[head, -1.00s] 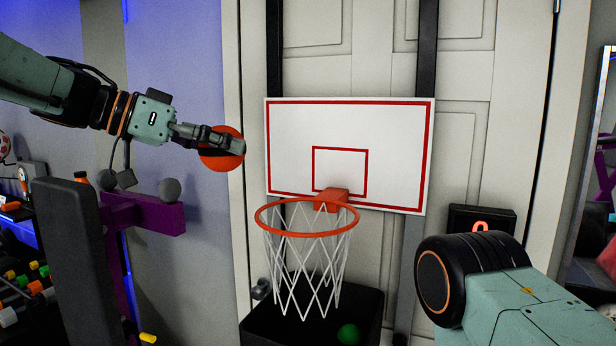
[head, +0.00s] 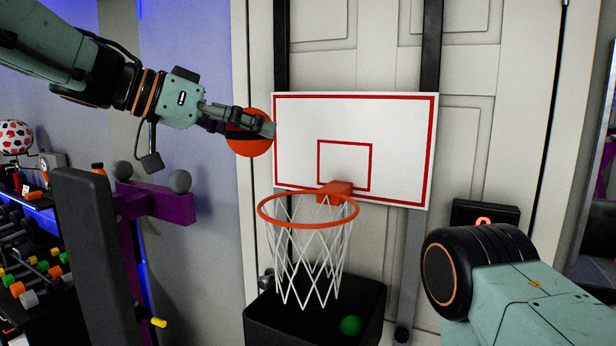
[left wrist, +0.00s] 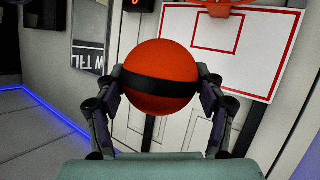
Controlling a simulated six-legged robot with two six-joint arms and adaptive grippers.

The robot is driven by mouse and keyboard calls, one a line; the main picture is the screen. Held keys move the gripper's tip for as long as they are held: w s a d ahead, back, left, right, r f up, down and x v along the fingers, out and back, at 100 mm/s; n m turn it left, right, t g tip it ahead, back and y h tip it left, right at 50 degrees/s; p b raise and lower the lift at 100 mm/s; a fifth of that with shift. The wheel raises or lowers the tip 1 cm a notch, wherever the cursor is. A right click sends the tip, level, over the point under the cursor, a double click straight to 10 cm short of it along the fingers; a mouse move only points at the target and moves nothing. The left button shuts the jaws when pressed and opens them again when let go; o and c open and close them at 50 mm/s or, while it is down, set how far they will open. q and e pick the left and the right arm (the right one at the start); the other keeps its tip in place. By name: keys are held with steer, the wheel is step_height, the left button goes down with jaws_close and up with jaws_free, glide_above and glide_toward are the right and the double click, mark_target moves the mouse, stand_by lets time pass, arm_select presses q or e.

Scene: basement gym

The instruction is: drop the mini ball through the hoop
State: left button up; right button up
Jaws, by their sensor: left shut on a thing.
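The mini ball (head: 249,146) is orange-red. My left gripper (head: 250,122) is shut on it and holds it in the air, left of the backboard's left edge and above the hoop's rim height in the head view. In the left wrist view the ball (left wrist: 160,62) sits between both fingers, with a dark band across it. The hoop (head: 262,217) has an orange rim and a white net (head: 308,262). It is fixed to a white backboard (head: 395,128) with red lines. In the left wrist view the backboard (left wrist: 262,62) appears behind the ball. My right gripper is not in view.
A dark padded bench (head: 88,240) with a purple frame (head: 160,204) stands at the left. My right arm fills the lower right. The space above the rim is clear.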

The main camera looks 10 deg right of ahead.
arm_select(q)
steer(key=f, duration=0.4)
steer(key=shift+w+d+f, duration=0.15)
steer(key=shift+w+d, duration=0.1)
steer(key=shift+d, duration=0.15)
steer(key=w+d+f, duration=0.2)
steer(key=w, duration=0.1)
steer(key=w+d+f, duration=0.1)
steer(key=w+f, duration=0.1)
steer(key=shift+d+f, duration=0.1)
steer(key=shift+d, duration=0.25)
steer(key=w+d+f, duration=0.1)
steer(key=w+d, duration=0.4)
steer(key=w, duration=0.2)
steer(key=shift+w+d+f, duration=0.15)
steer(key=shift+w+f, duration=0.2)
steer(key=shift+w, duration=0.05)
stand_by(0.3)
